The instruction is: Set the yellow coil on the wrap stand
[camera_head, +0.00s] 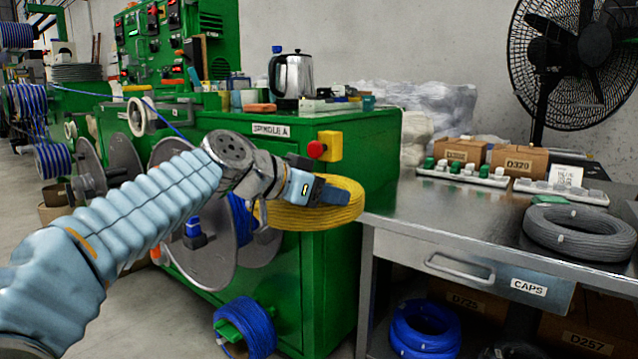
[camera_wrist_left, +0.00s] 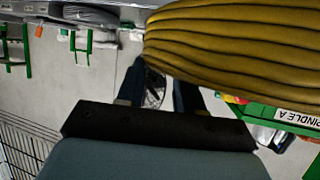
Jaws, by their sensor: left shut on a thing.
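The yellow coil (camera_head: 310,217) hangs in the air in front of the green machine, left of the metal table. My left gripper (camera_head: 333,194) is shut on the coil's upper side. I cannot tell which thing is the wrap stand; green frames (camera_wrist_left: 80,42) show at the upper left of the wrist view. My right gripper is not in view.
The metal table (camera_head: 450,215) holds a grey coil (camera_head: 578,232), white trays (camera_head: 462,176) and small boxes (camera_head: 517,160). Its front left top is clear. The green machine (camera_head: 390,160) carries a red button (camera_head: 316,149). Blue coils (camera_head: 425,330) lie below the table. A fan (camera_head: 575,60) stands behind.

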